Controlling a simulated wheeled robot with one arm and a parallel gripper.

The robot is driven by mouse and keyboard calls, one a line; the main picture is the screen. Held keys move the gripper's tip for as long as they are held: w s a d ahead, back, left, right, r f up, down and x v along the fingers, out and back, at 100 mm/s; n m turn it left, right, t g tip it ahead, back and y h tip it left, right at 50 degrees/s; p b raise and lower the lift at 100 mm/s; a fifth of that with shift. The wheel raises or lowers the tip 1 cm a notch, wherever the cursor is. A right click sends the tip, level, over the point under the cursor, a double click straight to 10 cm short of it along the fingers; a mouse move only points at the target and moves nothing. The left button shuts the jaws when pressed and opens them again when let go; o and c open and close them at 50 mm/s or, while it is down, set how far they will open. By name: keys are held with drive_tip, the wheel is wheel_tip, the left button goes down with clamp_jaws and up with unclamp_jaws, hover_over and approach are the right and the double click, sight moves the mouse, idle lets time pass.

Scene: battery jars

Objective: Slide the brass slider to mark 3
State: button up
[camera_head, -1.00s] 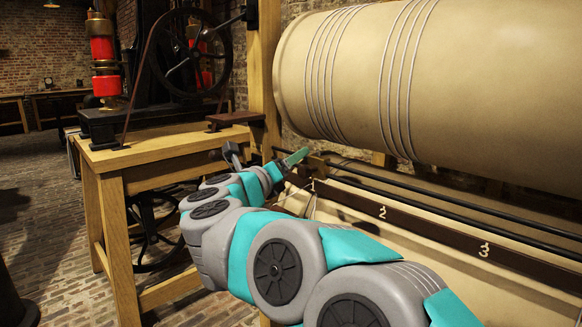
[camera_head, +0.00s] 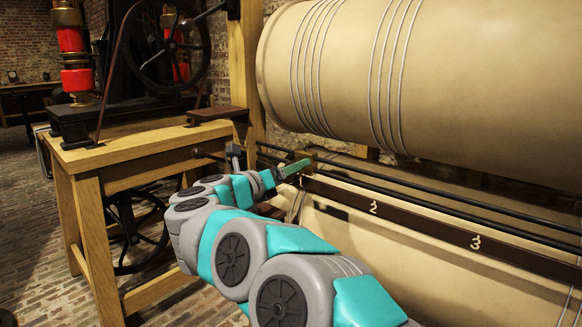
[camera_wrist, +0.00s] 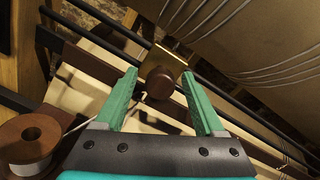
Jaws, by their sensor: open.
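The brass slider (camera_wrist: 168,62) is a block with a round dark brown knob (camera_wrist: 160,83), riding on the black rods near the left end. My gripper (camera_wrist: 160,75) is open. Its two green fingers stand on either side of the knob, with a gap visible on each side; contact is not shown. In the head view, my gripper (camera_head: 298,167) is at the rail (camera_head: 420,225) beside mark 1 (camera_head: 301,178) and largely hides the slider. Mark 2 (camera_head: 373,208) and mark 3 (camera_head: 476,243) lie further right along the rail.
A large tan drum (camera_head: 370,70) wound with wire hangs above the rods (camera_head: 430,195). A wooden table (camera_head: 150,150) with a wheel machine stands left of my arm. A thread spool (camera_wrist: 30,140) shows at lower left in the wrist view. The rail right of mark 1 is clear.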

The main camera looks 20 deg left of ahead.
drive_tip(key=shift+w, duration=0.1)
clamp_jaws()
idle(0.6)
idle(0.8)
